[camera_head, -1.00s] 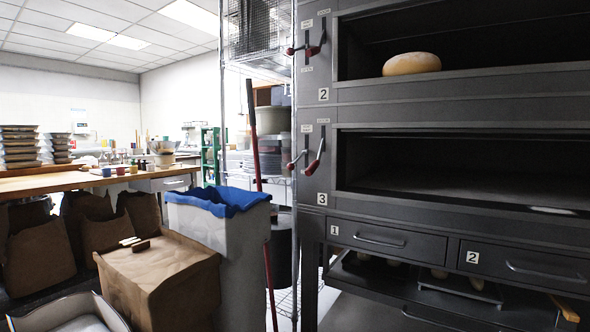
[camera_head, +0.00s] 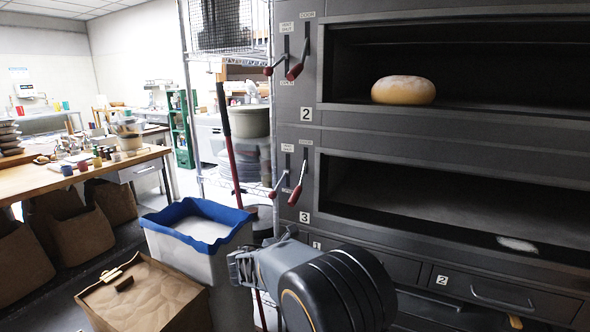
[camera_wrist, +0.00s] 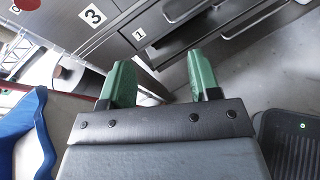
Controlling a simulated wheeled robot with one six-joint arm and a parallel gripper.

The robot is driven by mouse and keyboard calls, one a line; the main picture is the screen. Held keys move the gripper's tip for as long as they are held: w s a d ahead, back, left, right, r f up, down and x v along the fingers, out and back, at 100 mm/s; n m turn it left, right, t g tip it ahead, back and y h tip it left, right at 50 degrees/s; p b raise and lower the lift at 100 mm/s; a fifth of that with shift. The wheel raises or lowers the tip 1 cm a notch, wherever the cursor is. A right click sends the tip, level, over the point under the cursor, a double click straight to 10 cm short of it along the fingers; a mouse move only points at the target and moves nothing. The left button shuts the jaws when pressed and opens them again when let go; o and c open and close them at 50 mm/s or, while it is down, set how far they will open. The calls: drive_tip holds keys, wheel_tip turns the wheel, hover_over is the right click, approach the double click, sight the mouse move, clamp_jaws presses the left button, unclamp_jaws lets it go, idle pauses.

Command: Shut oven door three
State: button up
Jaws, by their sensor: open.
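Oven deck three (camera_head: 430,195) is open on the right in the head view, its dark chamber showing, with a pale patch on its floor. Left of it, above the "3" label (camera_head: 305,217), are two red-gripped levers: the right lever (camera_head: 296,194) under a "DOOR" label, and the left lever (camera_head: 273,194) under a vent label. My gripper (camera_wrist: 161,80) has its two green fingers apart and empty in the wrist view, below the "3" plate (camera_wrist: 93,16). In the head view my arm is low in front of the oven, below the levers; the fingers are not clear there.
Deck two above holds a round loaf (camera_head: 403,90) and has its own lever pair. Drawers (camera_head: 503,296) run below deck three. A white bin with a blue rim (camera_head: 200,240), a red pole (camera_head: 232,150) and a wire rack stand left of the oven. A brown sack (camera_head: 145,292) sits lower left.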

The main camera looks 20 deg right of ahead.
sight(295, 197)
drive_tip(key=w+a+r+n+t+h+p, duration=0.1)
drive_tip(key=w+a+r+n+t+p, duration=0.35)
drive_tip(key=w+r+n, duration=0.3)
drive_tip(key=shift+m+t, duration=0.25)
drive_tip(key=p+x, duration=0.1)
drive_tip(key=x, duration=0.8)
drive_tip(key=r+p+x, duration=0.1)
drive_tip(key=x, duration=0.4)
drive_tip(key=shift+w+p, duration=0.1)
drive_tip(key=shift+p, duration=0.25)
drive_tip(key=shift+d, duration=0.1)
clamp_jaws()
